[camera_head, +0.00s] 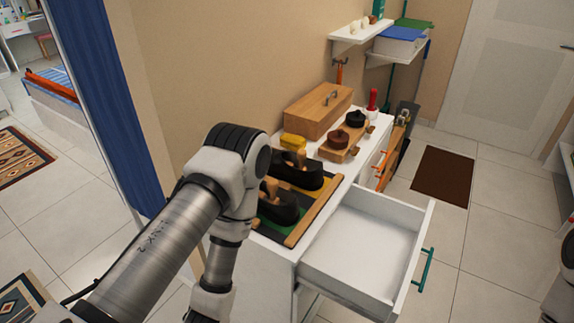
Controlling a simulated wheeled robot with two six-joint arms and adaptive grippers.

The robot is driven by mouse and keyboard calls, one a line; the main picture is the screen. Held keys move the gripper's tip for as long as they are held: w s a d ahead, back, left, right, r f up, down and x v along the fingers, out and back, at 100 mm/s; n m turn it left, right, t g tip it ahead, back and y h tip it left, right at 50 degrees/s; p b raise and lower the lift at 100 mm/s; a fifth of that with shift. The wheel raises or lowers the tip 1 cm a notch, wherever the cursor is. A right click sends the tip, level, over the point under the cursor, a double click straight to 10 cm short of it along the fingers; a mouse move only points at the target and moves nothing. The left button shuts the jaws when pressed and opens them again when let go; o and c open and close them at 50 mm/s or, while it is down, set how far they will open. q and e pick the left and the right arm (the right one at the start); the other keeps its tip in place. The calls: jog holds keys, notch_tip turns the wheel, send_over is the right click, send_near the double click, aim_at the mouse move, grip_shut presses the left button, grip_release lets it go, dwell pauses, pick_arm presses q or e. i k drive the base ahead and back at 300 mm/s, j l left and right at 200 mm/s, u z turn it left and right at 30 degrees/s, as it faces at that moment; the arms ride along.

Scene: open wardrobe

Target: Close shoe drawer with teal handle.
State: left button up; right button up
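The white drawer (365,250) with the teal handle (423,270) stands pulled out from the front of a white cabinet (275,238). It looks empty inside. The teal handle is a vertical-looking bar on the drawer's front panel, with nothing touching it. My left arm comes in from the left and bends down in front of the cabinet's near end. Its wrist reaches the bottom edge, left of the drawer, and its gripper is out of the picture. My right gripper is not in view.
A brown mat (443,176) lies behind. Tiled floor (480,240) right of the handle is clear.

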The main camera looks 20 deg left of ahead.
aim_at(364, 258)
jog(key=i+l+u, duration=0.1)
jog(key=l, duration=0.2)
jog(key=i+l, duration=0.1)
jog(key=l, duration=0.25)
jog(key=i+l+u, duration=0.15)
jog(key=l, duration=0.2)
jog(key=i+l+u, duration=0.1)
jog(key=l+u, duration=1.1)
jog(key=k+l, duration=0.05)
